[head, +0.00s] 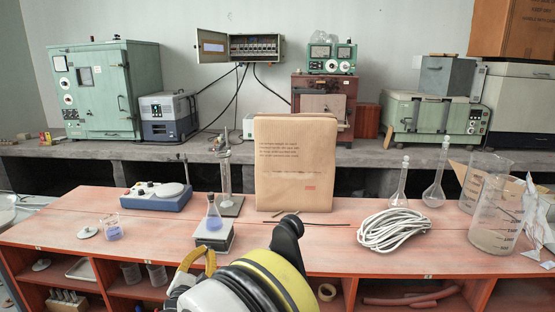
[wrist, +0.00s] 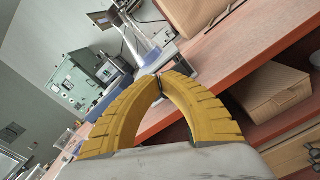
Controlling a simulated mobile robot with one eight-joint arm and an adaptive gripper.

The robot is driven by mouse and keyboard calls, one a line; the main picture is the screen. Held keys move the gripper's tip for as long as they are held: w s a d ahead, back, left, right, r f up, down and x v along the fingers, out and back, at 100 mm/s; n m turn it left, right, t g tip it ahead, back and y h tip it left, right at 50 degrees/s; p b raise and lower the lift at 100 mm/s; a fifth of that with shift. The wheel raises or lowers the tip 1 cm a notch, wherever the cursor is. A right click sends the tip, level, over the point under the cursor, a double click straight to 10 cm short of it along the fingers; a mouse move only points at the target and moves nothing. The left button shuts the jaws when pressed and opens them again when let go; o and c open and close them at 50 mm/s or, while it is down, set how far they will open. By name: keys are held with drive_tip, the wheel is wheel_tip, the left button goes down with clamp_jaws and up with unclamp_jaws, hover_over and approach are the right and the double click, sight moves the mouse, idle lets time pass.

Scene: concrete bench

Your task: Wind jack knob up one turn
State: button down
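The lab jack (head: 214,241) is a small grey platform near the front edge of the red bench. A conical flask (head: 213,220) with blue liquid stands upright on it. In the wrist view, the jack (wrist: 180,67) and the blue flask (wrist: 163,37) show just beyond my fingertips. The jack's knob does not show clearly. My gripper (head: 206,256), with yellow fingers, is at the jack's near side. In the wrist view, my gripper (wrist: 160,79) has its fingertips close together with a small dark thing at them. Whether they hold the knob cannot be told.
A blue hotplate stirrer (head: 156,196) and a small beaker (head: 111,229) stand left of the jack. A stand with a glass cylinder (head: 226,172) is behind it. Large beakers (head: 497,215) stand far right.

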drive_tip(key=shift+w+d, duration=0.1)
drive_tip(key=shift+w, duration=1.2)
drive_tip(key=shift+s+d+f, duration=0.1)
drive_tip(key=shift+d+f, duration=0.35)
drive_tip(key=shift+d, duration=0.15)
drive_tip(key=shift+d+r, duration=0.2)
drive_tip(key=shift+d, duration=0.1)
drive_tip(key=s, duration=0.6)
drive_tip(key=shift+a+r, duration=0.1)
drive_tip(key=shift+a, duration=0.15)
